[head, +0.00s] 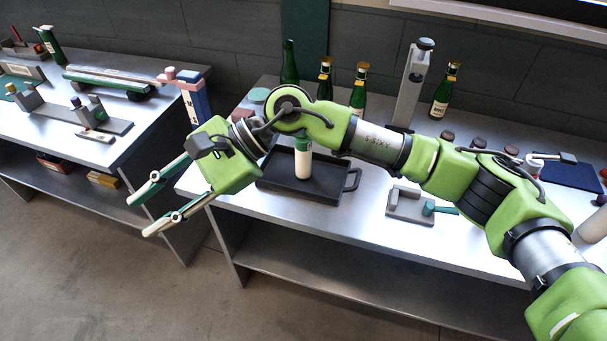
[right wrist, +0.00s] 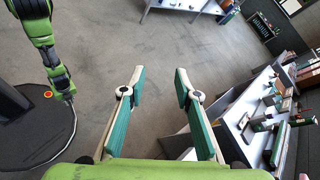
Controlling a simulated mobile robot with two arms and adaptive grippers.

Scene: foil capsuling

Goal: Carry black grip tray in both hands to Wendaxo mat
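The black grip tray (head: 326,188) lies on the right-hand metal table in the head view, with a handle showing at its right end. A white bottle with a green cap (head: 303,160) stands in it. My right arm passes over the tray and hides its back part. My right gripper (head: 148,215) is open and empty, out past the table's left end, pointing left. It also shows in the right wrist view (right wrist: 158,80), fingers apart over the floor. My left arm seems to show at the left of the right wrist view; its gripper (right wrist: 68,98) is too small to judge. No mat lettering is readable.
A dark blue mat (head: 568,173) lies at the table's right, and a green mat (head: 18,82) on the left table. Several green bottles (head: 447,92) and a grey press-like stand (head: 409,85) are behind. A grey fixture (head: 410,205) sits right of the tray. A floor gap separates the tables.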

